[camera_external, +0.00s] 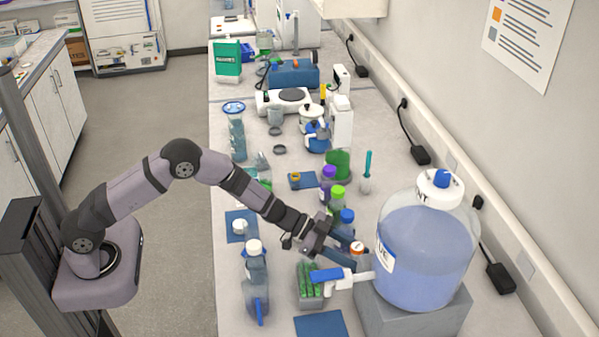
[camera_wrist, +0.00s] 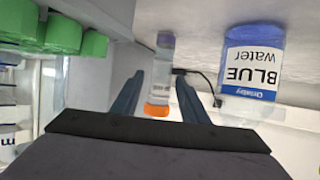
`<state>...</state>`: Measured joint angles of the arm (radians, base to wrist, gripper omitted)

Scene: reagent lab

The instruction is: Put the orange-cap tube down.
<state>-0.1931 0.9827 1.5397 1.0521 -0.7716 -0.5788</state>
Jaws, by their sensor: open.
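The orange-cap tube (camera_external: 357,248) shows mainly as its cap in the external view, just beyond my fingers; its body is largely hidden there. In the upside-down wrist view, the clear tube with a white label and orange cap (camera_wrist: 158,109) appears between my two fingers, with visible gaps on both sides. It looks upright, its lower end towards the bench. My gripper (camera_external: 344,250) is open, reaching low over the bench around or just short of the tube. Whether the tube's base touches the bench is hard to tell.
A rack of green-capped tubes (camera_external: 310,284) stands close by in front. The large blue-water carboy (camera_external: 425,255) on a grey block, with its tap (camera_external: 340,279), is at the right. Capped bottles (camera_external: 337,203) stand behind. A blue mat (camera_external: 320,324) lies bare at the front.

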